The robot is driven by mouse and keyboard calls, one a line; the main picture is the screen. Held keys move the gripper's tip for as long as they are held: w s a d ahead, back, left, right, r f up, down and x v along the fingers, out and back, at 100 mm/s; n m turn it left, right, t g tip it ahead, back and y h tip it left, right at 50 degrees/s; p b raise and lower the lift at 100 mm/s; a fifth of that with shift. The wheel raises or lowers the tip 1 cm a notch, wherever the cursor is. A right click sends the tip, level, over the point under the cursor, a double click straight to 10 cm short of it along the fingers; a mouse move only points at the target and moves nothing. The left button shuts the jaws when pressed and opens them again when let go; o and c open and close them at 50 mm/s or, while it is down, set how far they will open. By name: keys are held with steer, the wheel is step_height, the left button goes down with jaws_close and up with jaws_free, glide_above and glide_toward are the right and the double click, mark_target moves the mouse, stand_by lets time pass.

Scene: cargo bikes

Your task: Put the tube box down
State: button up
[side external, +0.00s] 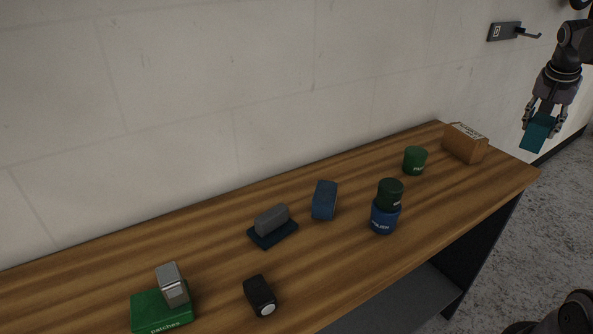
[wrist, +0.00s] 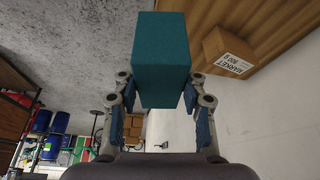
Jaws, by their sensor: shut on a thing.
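The tube box is a teal box (side external: 537,131), held in the air past the right end of the wooden bench. My gripper (side external: 541,112) is shut on it from above, and the box hangs slightly tilted below the fingers.
The bench (side external: 350,265) carries a cardboard box (side external: 465,143) at its right end, a green tin (side external: 415,160), a dark green tin (side external: 390,193) on a blue tin (side external: 384,217), a blue block (side external: 324,200), a grey block (side external: 271,219), a black object (side external: 260,295) and a green patches box (side external: 160,311).

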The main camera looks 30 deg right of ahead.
steer(key=w+a+n+t+y, duration=0.1)
steer(key=w+a+n, duration=0.45)
steer(key=a, duration=0.75)
steer(key=w+a+n+t+y, duration=0.1)
steer(key=w+a+n+t, duration=0.1)
steer(key=w+a, duration=0.85)
steer(key=s+a+n+y, duration=0.1)
steer(key=s+a+n, duration=0.3)
steer(key=a, duration=1.1)
steer(key=s+a+n+y, duration=0.1)
steer(key=s+a+n, duration=0.3)
steer(key=a, duration=1.1)
steer(key=shift+t, duration=0.3)
steer(key=shift+w+d+f, duration=0.1)
steer(key=shift+f, duration=3.9)
steer(key=shift+w+d+f, duration=0.1)
steer(key=shift+f, duration=3.9)
steer(key=shift+f, duration=0.15)
steer(key=o, duration=1.3)
steer(key=shift+c, duration=0.2)
